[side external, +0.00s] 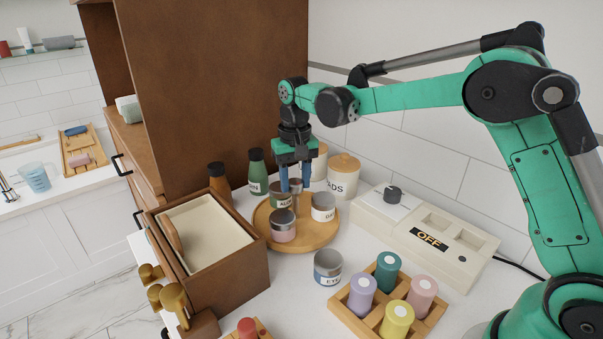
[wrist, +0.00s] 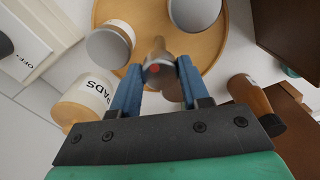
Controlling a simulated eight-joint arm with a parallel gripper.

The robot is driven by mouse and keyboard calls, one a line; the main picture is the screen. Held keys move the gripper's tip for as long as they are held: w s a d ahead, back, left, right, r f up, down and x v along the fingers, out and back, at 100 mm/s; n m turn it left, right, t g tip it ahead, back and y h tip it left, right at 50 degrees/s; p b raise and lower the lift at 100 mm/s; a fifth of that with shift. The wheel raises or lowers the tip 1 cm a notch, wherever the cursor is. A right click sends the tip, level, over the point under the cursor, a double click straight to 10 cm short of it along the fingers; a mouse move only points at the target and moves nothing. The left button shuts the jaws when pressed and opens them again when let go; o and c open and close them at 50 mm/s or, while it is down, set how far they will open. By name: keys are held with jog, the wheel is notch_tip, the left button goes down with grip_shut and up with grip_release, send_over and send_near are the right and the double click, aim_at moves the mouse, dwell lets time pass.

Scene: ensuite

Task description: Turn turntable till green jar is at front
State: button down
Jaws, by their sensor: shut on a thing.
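The round wooden turntable (side external: 318,236) stands on the white counter and also shows in the wrist view (wrist: 215,50). The green jar (side external: 281,200), with a grey lid, is on its left, toward the back. A pink jar (side external: 283,232) is at the front and a white jar (side external: 323,212) at the right. My gripper (side external: 296,186) points down over the turntable. Its blue fingers (wrist: 155,84) are shut on a grey knob with a red dot (wrist: 155,68), apparently the top of the central post. In the wrist view, I cannot tell which lid is the green jar's.
A wooden box (side external: 245,278) stands close on the left. Two bottles (side external: 257,172) and a PADS canister (side external: 343,174) stand behind. A device marked OFF (side external: 455,258) is on the right. A loose jar (side external: 328,268) and a tray of coloured cylinders (side external: 345,318) are in front.

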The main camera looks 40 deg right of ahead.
jog(key=shift+n, duration=7.5)
jog(key=shift+c, duration=2.1)
grip_release()
